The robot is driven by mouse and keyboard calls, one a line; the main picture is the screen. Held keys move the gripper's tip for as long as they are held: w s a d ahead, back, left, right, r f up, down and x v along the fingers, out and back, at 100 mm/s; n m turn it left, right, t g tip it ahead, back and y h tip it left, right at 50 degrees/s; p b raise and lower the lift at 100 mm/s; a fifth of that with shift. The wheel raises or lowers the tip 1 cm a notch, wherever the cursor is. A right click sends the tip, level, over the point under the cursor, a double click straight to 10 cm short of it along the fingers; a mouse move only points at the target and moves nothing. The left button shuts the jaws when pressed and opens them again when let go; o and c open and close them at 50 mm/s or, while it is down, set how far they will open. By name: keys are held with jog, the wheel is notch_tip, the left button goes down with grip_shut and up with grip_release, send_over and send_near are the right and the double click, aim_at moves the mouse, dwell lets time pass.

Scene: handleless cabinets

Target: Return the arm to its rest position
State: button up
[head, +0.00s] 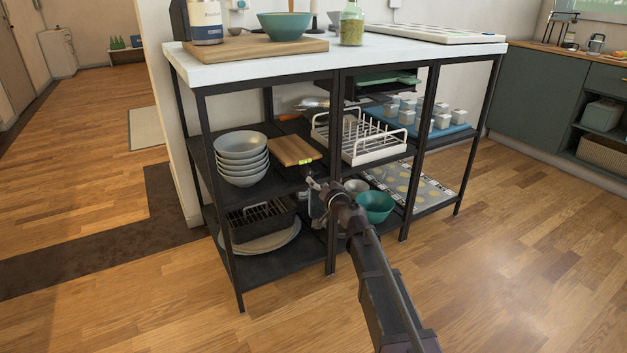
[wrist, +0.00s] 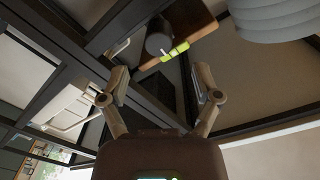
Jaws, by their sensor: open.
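My gripper (head: 318,184) is at the end of my arm, at the front of the black shelf unit (head: 334,240), near its middle post and just below the middle shelf level. In the wrist view its two fingers (wrist: 160,97) are spread apart with nothing held between them. A brown wooden board (head: 293,149) lies on the middle shelf above and left of the gripper, with a small yellow-green item (head: 306,161) at its front edge. That item also shows beyond the fingers in the wrist view (wrist: 175,51).
Stacked grey bowls (head: 241,158) stand left of the board. A white dish rack (head: 365,143) is right of it. A teal bowl (head: 375,206) sits on the lower shelf beside my arm. The white worktop (head: 400,50) overhangs the shelves. Wooden floor (head: 500,270) in front is clear.

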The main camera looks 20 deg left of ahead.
jog(key=shift+s+d, duration=0.3)
jog(key=shift+d, duration=0.05)
dwell(0.3)
jog(key=s+d+m+g+h+p, duration=0.1)
jog(key=s+d+g+h+p, duration=0.45)
jog(key=d, duration=0.95)
jog(key=s+d+m+g+h+p, duration=0.1)
jog(key=s+d+g+h+p, duration=0.2)
jog(key=s+d+p, duration=0.7)
jog(key=s+d+m+g+h+p, duration=0.1)
jog(key=s+d+g+h+p, duration=0.35)
jog(key=s+d, duration=1.1)
jog(key=w+d+r+p, duration=0.1)
jog(key=w+r+p, duration=0.1)
jog(key=r+p, duration=1)
jog(key=w+d+r+p, duration=0.2)
jog(key=r+p, duration=1)
jog(key=r, duration=0.1)
jog(key=w+d+r+t+p, duration=0.1)
jog(key=w+d+r+p, duration=0.1)
jog(key=r+p, duration=1)
jog(key=shift+r, duration=0.45)
